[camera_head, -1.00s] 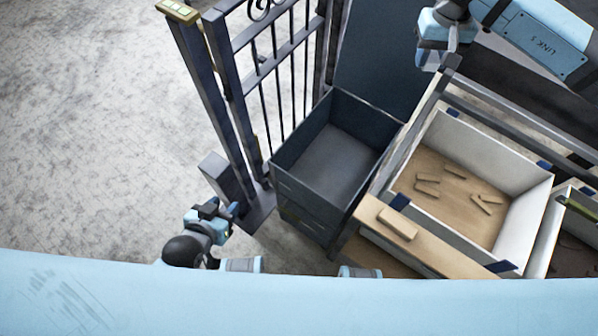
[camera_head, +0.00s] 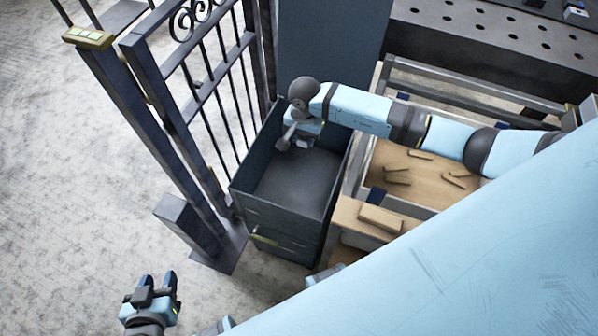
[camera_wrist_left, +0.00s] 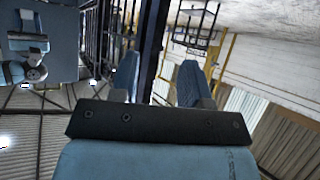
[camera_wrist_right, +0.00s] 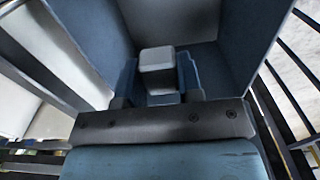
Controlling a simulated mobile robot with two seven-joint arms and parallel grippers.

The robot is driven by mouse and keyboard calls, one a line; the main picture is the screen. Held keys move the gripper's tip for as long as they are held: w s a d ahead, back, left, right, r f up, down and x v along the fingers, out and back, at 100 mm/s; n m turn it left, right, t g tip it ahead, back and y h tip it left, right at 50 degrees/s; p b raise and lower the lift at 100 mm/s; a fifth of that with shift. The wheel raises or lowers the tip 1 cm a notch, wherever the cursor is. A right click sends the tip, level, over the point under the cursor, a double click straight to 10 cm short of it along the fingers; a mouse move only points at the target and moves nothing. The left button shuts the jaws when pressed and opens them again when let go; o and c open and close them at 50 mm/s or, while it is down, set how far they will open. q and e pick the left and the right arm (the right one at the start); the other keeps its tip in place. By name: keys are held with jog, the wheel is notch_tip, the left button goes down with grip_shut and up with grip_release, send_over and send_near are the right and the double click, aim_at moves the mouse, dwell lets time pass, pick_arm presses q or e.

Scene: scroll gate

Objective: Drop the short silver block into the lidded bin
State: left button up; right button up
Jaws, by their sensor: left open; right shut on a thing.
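The short silver block (camera_wrist_right: 157,60) sits between the fingers of my right gripper (camera_wrist_right: 158,78), which is shut on it. In the right wrist view the dark blue bin walls (camera_wrist_right: 90,30) surround the block. In the head view the bin (camera_head: 285,225) is open at the top, and its lid (camera_head: 330,50) stands raised behind it. My right gripper (camera_head: 300,138) is over the far part of the bin's opening; the block is hard to make out there. My left gripper (camera_head: 157,283) is open and empty, low at the left; its fingers also show in the left wrist view (camera_wrist_left: 157,82).
A barred gate (camera_head: 200,90) with dark posts stands left of the bin. Right of the bin is a tray of wooden pieces (camera_head: 400,165) and a wooden ledge with a wooden block (camera_head: 381,219). The floor at the left is clear.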

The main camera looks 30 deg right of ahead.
jog(key=shift+f+b, duration=0.45)
jog(key=shift+f, duration=0.3)
notch_tip(320, 180, down, 4)
jog(key=shift+f+b, duration=0.1)
jog(key=shift+b, duration=1.15)
jog(key=o, duration=1)
pick_arm(q)
jog(key=shift+d+f, duration=0.3)
jog(key=shift+f, duration=0.25)
jog(key=shift+f, duration=0.1)
